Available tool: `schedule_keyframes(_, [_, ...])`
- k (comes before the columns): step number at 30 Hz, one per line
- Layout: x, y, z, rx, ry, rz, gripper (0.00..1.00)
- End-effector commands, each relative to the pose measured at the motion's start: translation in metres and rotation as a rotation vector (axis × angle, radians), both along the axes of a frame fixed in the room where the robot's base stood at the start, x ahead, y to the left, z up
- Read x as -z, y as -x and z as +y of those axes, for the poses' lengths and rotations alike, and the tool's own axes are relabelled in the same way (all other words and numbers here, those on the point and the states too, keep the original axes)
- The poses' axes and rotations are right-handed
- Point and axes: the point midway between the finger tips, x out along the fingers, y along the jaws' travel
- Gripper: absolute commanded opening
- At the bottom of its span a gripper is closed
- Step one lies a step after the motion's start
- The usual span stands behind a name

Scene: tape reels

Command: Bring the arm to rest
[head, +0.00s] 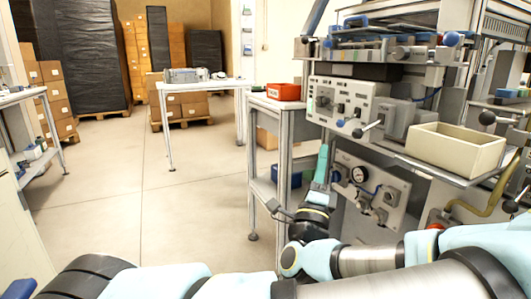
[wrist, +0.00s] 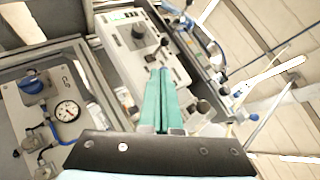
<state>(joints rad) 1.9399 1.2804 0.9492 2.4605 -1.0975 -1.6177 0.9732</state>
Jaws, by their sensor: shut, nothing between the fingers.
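My gripper (head: 322,166) stands upright in front of the workstation in the head view, its teal fingers pointing up. In the wrist view, the two teal fingers (wrist: 160,101) lie side by side, shut, with nothing held between them. My arm runs along the bottom of the head view, bent up to the gripper.
Close behind the gripper is a workstation with a control box (head: 340,105), a gauge panel (head: 372,185) and a beige bin (head: 455,149). A red bin (head: 283,91) sits on a side stand. A table (head: 200,84) stands farther back. The floor (head: 150,205) at left is clear.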

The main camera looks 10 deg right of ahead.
Motion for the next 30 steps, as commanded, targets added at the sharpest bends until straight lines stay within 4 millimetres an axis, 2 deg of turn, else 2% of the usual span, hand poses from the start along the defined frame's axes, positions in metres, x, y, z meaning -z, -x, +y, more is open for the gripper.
schedule_keyframes(2, [0.002, -0.006, 0.004, -0.011, 0.006, 0.023, 0.0])
schedule_keyframes(4, [0.01, -0.021, 0.013, -0.04, 0.018, 0.084, 0.0])
schedule_keyframes(7, [0.033, -0.057, 0.04, -0.115, 0.065, 0.25, 0.0])
schedule_keyframes(9, [0.059, -0.086, 0.068, -0.187, 0.123, 0.418, 0.0])
schedule_keyframes(12, [0.101, -0.117, 0.11, -0.295, 0.236, 0.671, 0.0])
schedule_keyframes(15, [0.14, -0.132, 0.146, -0.386, 0.364, 0.904, 0.0])
schedule_keyframes(18, [0.173, -0.134, 0.174, -0.466, 0.503, 1.116, 0.0])
schedule_keyframes(22, [0.201, -0.125, 0.201, -0.55, 0.688, 1.362, 0.0])
schedule_keyframes(26, [0.212, -0.109, 0.218, -0.612, 0.868, 1.571, 0.0])
schedule_keyframes(30, [0.206, -0.089, 0.233, -0.665, 1.038, 1.759, 0.0])
